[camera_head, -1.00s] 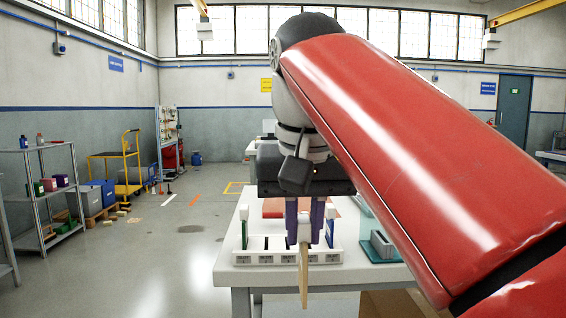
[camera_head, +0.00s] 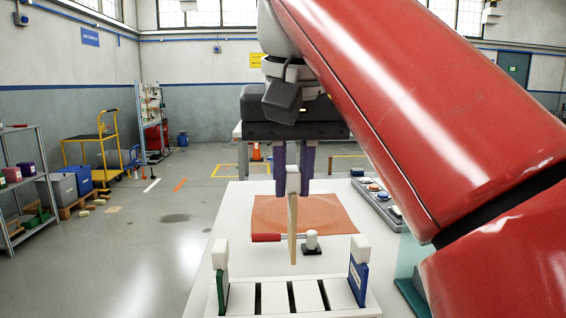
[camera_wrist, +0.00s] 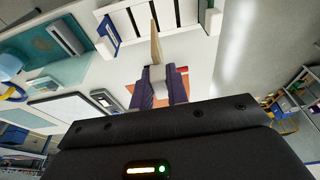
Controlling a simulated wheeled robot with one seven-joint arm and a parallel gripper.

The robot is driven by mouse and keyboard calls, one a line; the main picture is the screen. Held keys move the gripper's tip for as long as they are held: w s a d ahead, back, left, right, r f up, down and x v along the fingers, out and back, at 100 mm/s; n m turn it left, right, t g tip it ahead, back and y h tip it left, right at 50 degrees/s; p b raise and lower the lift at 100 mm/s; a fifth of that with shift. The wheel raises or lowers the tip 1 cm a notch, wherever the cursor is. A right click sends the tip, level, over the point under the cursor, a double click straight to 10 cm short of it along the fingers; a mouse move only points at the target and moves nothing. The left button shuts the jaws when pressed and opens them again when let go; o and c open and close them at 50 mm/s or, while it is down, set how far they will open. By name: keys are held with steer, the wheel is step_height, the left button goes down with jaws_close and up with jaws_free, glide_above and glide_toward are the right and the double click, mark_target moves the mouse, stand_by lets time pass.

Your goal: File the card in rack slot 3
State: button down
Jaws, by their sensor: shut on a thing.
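My gripper (camera_head: 292,186) is shut on the white grip of a thin tan card (camera_head: 292,232), its purple fingers on either side. The card hangs upright, nearly edge-on, with its lower end free. In the head view, that end appears just above the white rack (camera_head: 240,299), near its middle dark slot; its depth relative to the rack is unclear. A green card (camera_head: 222,291) stands at the rack's left end and a blue card (camera_head: 358,282) at its right end. In the wrist view, the tan card (camera_wrist: 155,45) reaches toward the rack and the blue card (camera_wrist: 108,29). Slot numbers are not visible.
An orange mat (camera_head: 330,212) lies behind the rack, with a red-handled tool (camera_head: 266,237) near its front edge. A grey tray (camera_head: 376,203) with several round pieces is at right. The white table (camera_head: 222,220) is clear at left.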

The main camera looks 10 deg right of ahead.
mark_target(293, 248)
steer(key=shift+s, duration=0.25)
steer(key=b+x, duration=0.2)
steer(key=s+b+x, duration=0.1)
steer(key=b+x, duration=0.1)
steer(key=x, duration=0.1)
steer(key=shift+s+f+b, duration=0.1)
steer(key=shift+f+b, duration=0.25)
steer(key=shift+f, duration=0.1)
steer(key=shift+p, duration=0.65)
stand_by(1.6)
steer(key=shift+s+b+x, duration=0.25)
steer(key=shift+b+x, duration=0.5)
steer(key=shift+x, duration=0.25)
steer(key=shift+s+b+x, duration=0.25)
steer(key=shift+b+x, duration=0.5)
steer(key=shift+x, duration=0.2)
steer(key=c, duration=1.3)
jaws_free()
steer(key=shift+f, duration=0.15)
